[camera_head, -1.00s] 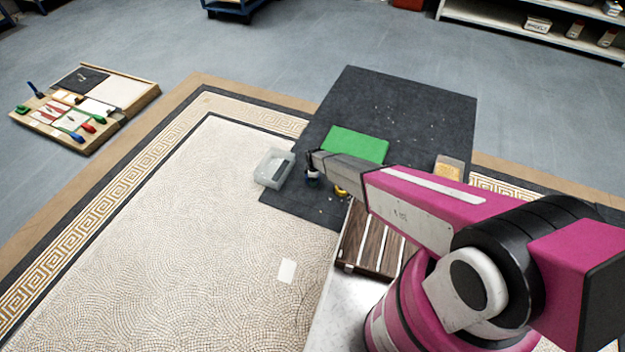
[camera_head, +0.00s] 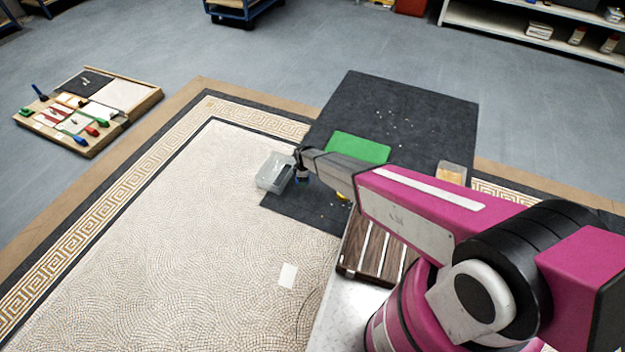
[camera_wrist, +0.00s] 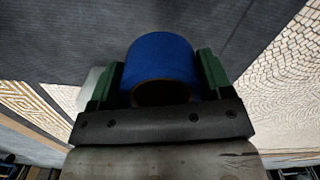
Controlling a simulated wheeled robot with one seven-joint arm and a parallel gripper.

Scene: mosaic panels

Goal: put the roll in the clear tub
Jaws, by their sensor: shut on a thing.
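My gripper (camera_wrist: 160,85) is shut on a blue roll (camera_wrist: 165,54), which sits between its two green fingers in the wrist view. In the head view my gripper (camera_head: 301,172) is just right of the clear tub (camera_head: 273,180); only a small dark-blue part of the roll shows there. The clear tub stands at the left edge of the dark mat. A grey item seems to lie in it. In the wrist view a pale shape left of the fingers may be the tub, but it is mostly hidden.
A green pad (camera_head: 357,148) and a small yellow thing (camera_head: 343,197) lie on the dark mat (camera_head: 400,95). A box with orange contents (camera_head: 451,173) stands at the mat's right. A tool board (camera_head: 85,110) lies far left.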

